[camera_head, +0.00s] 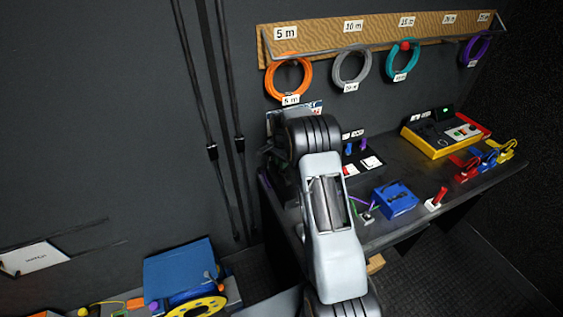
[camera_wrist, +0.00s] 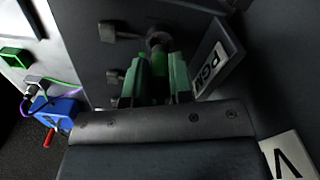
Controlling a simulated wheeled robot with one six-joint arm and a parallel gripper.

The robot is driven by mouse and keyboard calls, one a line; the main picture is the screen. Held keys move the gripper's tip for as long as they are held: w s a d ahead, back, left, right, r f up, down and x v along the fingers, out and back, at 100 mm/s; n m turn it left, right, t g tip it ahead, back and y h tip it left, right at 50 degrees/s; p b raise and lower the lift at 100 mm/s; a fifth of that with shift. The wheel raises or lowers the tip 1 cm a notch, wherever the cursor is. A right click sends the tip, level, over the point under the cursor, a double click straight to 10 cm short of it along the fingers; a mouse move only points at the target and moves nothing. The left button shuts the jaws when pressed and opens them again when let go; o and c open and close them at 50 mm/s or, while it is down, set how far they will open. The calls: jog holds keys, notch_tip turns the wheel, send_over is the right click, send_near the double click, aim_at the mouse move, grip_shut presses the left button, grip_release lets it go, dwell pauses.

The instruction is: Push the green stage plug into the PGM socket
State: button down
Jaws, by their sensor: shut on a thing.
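My gripper (camera_wrist: 158,66) is in the wrist view, its two fingers shut on the green plug (camera_wrist: 158,62), which shows as a green strip between them. A dark round piece (camera_wrist: 157,40) is right in front of the plug's far end. I cannot tell whether it is the socket or part of the plug, nor whether the plug is inside. A tilted plate marked PGM (camera_wrist: 212,69) stands just right of the fingers. In the head view my own arm hides the gripper, the plug and the socket.
Dark knobs (camera_wrist: 116,32) stick out left of the plug. A blue box (camera_head: 396,200) sits on the desk (camera_head: 425,213), also in the wrist view (camera_wrist: 62,113). A yellow console (camera_head: 432,138) stands farther back. Coloured cable coils (camera_head: 288,77) hang above.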

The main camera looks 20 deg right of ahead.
jog(key=shift+f+b, duration=0.8)
jog(key=shift+f, duration=0.4)
jog(key=c, duration=0.9)
grip_release()
jog(key=shift+r, duration=0.1)
notch_tip(320, 180, up, 14)
jog(key=shift+f+b, duration=0.2)
jog(key=shift+b, duration=0.7)
